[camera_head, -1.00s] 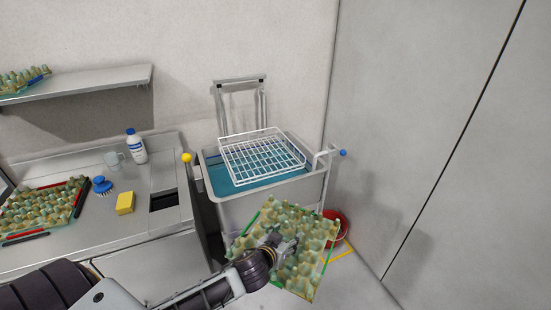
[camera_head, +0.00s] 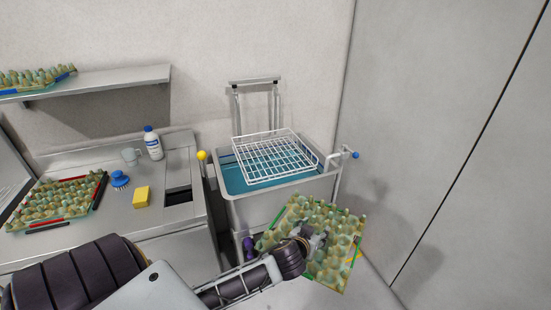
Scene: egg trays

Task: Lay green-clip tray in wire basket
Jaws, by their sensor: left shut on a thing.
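The green-clip tray (camera_head: 335,270) is a greenish-tan egg tray with green clips along its edges. My left gripper (camera_head: 318,238) is shut on it and holds it tilted, in front of the wash tub and below its rim. The gripper covers part of the tray's middle. The white wire basket (camera_head: 272,158) sits empty at the top of the grey tub, above blue liquid. The tray is apart from the basket, nearer to me and to the right. My right gripper is not in view.
The grey tub (camera_head: 285,203) has a yellow knob (camera_head: 202,155) at left and a blue knob (camera_head: 355,155) at right. The steel counter (camera_head: 160,215) holds a red-clip tray (camera_head: 45,198), brush (camera_head: 120,179), sponge (camera_head: 141,197), mug (camera_head: 131,156) and bottle (camera_head: 153,143). A blue-clip tray (camera_head: 35,78) is on the shelf.

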